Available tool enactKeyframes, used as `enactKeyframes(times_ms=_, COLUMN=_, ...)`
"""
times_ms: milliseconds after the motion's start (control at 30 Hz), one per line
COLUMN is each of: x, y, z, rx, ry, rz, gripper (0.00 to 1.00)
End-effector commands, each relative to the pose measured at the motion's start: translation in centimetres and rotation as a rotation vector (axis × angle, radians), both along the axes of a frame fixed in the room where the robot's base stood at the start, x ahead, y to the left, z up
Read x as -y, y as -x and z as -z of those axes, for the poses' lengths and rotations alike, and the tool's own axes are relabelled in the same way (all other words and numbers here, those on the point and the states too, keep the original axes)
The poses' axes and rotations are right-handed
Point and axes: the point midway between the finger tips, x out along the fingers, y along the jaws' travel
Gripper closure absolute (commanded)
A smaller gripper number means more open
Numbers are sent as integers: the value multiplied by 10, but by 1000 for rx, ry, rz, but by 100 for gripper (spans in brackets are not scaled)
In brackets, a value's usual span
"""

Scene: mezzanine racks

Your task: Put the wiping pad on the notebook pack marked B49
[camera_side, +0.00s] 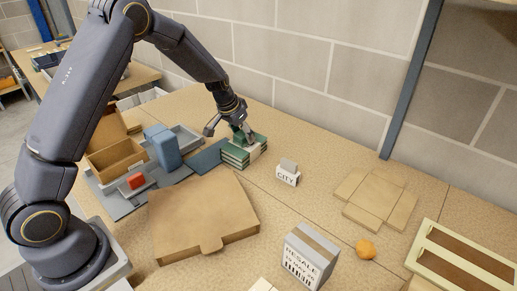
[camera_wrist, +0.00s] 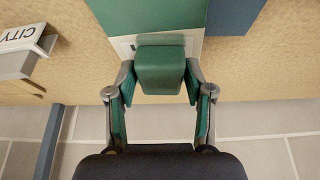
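My gripper (camera_wrist: 160,80) reaches down over the banded notebook pack (camera_side: 236,158), a green and white stack on the bench. In the wrist view its two fingers sit against both sides of a small green block (camera_wrist: 160,68), which looks like the wiping pad. The block is over the pack's pale band, at the edge of its green cover (camera_wrist: 150,14). I cannot tell whether the block touches the pack. No B49 marking is readable. In the side view my gripper (camera_side: 245,138) hides most of the block.
A card marked CITY (camera_side: 287,174) stands right of the pack. A blue flat item (camera_side: 210,157) lies left of it. A large cardboard piece (camera_side: 203,215), RESALE box (camera_side: 311,257), orange lump (camera_side: 365,249) and flattened carton (camera_side: 375,197) lie around. The wall is behind.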

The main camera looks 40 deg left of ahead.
Motion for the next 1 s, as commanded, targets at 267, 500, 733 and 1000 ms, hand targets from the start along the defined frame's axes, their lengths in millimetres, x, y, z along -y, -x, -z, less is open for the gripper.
enactKeyframes(times_ms=267, x=0, y=0, z=0, rx=-1, ry=0, rz=0, gripper=29)
enactKeyframes(times_ms=500, x=0, y=1, z=-6, rx=1, ry=0, rz=0, gripper=29)
enactKeyframes(times_ms=733, x=0, y=17, z=-47, rx=4, ry=0, rz=1, gripper=29)
enactKeyframes(times_ms=1000, x=0, y=39, z=-97, rx=3, ry=0, rz=1, gripper=29)
